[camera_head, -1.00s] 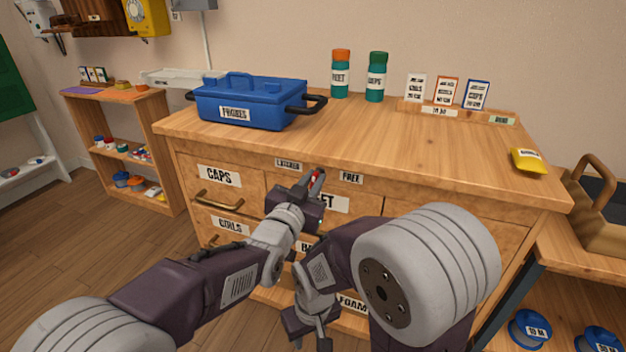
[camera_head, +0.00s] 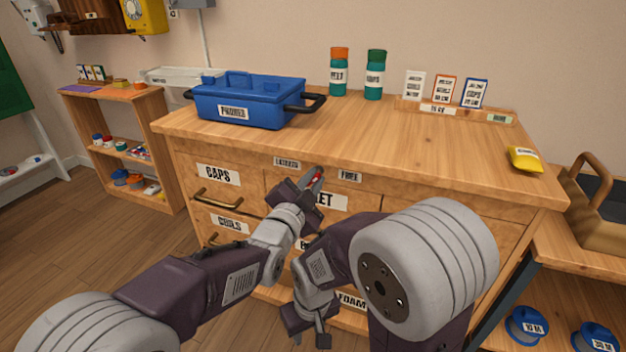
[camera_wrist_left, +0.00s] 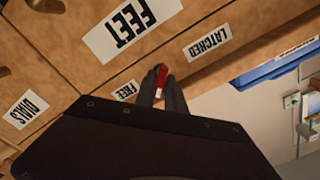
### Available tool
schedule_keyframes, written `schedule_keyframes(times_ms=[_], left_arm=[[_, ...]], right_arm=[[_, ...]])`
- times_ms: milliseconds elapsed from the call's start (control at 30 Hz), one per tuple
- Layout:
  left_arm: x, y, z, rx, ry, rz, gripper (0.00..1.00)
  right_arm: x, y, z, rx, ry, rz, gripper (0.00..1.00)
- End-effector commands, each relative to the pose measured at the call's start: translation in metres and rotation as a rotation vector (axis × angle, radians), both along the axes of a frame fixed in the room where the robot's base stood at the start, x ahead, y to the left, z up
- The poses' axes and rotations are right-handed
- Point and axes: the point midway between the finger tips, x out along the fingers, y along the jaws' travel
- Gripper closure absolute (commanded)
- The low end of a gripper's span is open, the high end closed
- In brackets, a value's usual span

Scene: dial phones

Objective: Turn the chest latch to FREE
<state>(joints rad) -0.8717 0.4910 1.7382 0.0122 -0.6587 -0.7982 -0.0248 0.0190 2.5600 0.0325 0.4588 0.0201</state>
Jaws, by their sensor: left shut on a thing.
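The chest latch is a small red handle (camera_head: 318,176) on the front of the wooden chest. It sits between the LATCHED label (camera_head: 287,162) and the FREE label (camera_head: 349,176). My left gripper (camera_head: 315,180) is shut on the red latch, and its fingers cover much of it. In the left wrist view the red latch (camera_wrist_left: 161,77) shows between the fingers, with the FREE label (camera_wrist_left: 125,90) to its left and the LATCHED label (camera_wrist_left: 207,43) to its upper right. My right gripper (camera_head: 310,341) hangs low before the chest, open and empty, apart from the latch.
The chest top (camera_head: 400,140) holds a blue PHONES box (camera_head: 250,103), two bottles, cards in a rack and a yellow packet (camera_head: 525,158). The drawer handle (camera_head: 217,200) sticks out left of my left gripper. My right arm covers the chest's lower right front.

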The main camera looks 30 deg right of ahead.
Motion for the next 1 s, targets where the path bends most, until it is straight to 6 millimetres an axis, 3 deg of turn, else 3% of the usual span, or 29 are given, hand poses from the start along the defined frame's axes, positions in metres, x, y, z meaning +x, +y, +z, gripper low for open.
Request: schedule_keyframes(times_ms=[467,500,567,867,1000], left_arm=[[0.0003,0.0002,-0.0009,0.009,-0.008,0.001,1.00],[0.0003,0.0002,-0.0009,0.009,-0.008,0.001,0.80],[0.0002,0.0002,-0.0008,0.009,-0.008,0.001,0.67],[-0.0003,0.0005,-0.0006,0.008,-0.009,0.001,0.67],[-0.0079,0.0094,-0.0029,0.008,-0.009,0.000,0.67]], right_arm=[[0.0000,0.0000,0.0001,0.000,0.000,0.000,0.64],[0.0000,0.0000,0.0001,0.000,0.000,0.000,0.64],[0.0000,0.0000,0.0001,0.000,0.000,0.000,0.64],[0.0000,0.0000,-0.0006,0.000,0.000,0.000,0.64],[0.0000,0.0000,-0.0098,0.000,0.000,0.000,0.64]])
